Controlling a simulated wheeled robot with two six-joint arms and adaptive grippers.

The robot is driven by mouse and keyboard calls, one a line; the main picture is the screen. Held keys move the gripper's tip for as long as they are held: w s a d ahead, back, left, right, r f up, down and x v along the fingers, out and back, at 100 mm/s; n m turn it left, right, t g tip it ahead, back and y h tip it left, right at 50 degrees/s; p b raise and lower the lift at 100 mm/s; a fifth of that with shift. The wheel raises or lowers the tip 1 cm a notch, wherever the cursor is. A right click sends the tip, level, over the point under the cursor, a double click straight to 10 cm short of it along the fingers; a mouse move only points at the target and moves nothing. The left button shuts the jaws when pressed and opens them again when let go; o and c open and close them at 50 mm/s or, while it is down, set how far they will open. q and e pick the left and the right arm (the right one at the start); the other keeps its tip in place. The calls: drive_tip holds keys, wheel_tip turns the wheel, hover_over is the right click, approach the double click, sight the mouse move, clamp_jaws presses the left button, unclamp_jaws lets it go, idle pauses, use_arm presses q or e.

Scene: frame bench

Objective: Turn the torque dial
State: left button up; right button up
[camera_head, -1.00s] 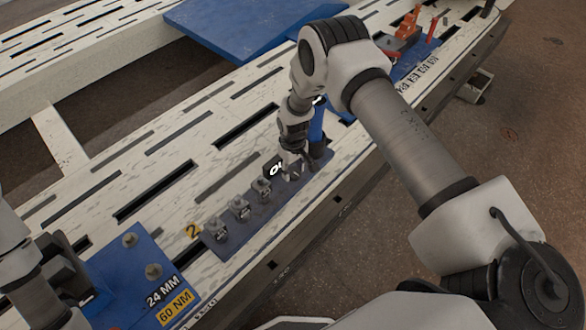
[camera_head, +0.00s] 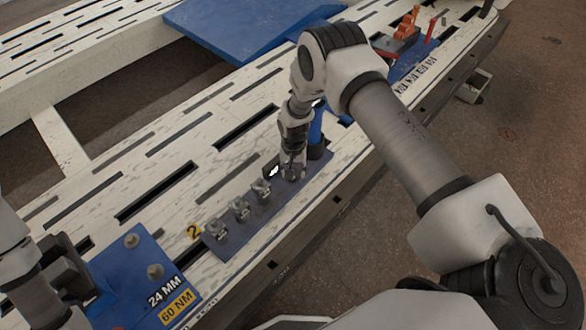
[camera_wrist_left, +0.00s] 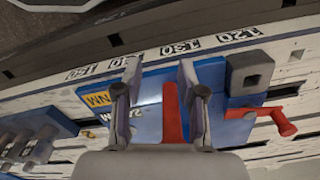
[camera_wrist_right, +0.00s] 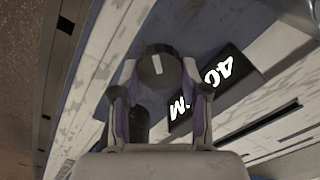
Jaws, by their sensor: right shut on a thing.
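The torque dial (camera_wrist_right: 158,66) is a dark round knob with a white mark on top, seen in the right wrist view. My right gripper (camera_wrist_right: 157,72) has a finger on each side of it and is shut on it. In the head view my right gripper (camera_head: 291,172) hides the dial. A small black display (camera_wrist_right: 213,86) beside the dial shows white characters, "40" and an "M", partly covered by a finger. It also shows in the head view (camera_head: 271,171), partly hidden. My left gripper (camera_wrist_left: 158,75) is open above a blue plate (camera_wrist_left: 152,92) with a red strip.
Several metal fittings (camera_head: 239,208) stand in a row on the dark strip beside the dial. A blue post (camera_head: 316,128) stands close behind my right gripper. A blue plate labelled 24 MM, 60 NM (camera_head: 133,285) lies at lower left. A red lever (camera_wrist_left: 270,117) shows near my left gripper.

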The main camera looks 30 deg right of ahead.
drive_tip(key=m, duration=0.4)
drive_tip(key=shift+s+m+p, duration=0.15)
drive_tip(key=shift+m+p, duration=0.15)
drive_tip(key=shift+p, duration=0.05)
drive_tip(key=m, duration=0.4)
drive_tip(key=shift+p, duration=0.3)
drive_tip(key=shift+s+m, duration=0.1)
drive_tip(key=shift+m, duration=0.2)
drive_tip(key=o, duration=1.1)
drive_tip(key=shift+o, duration=0.2)
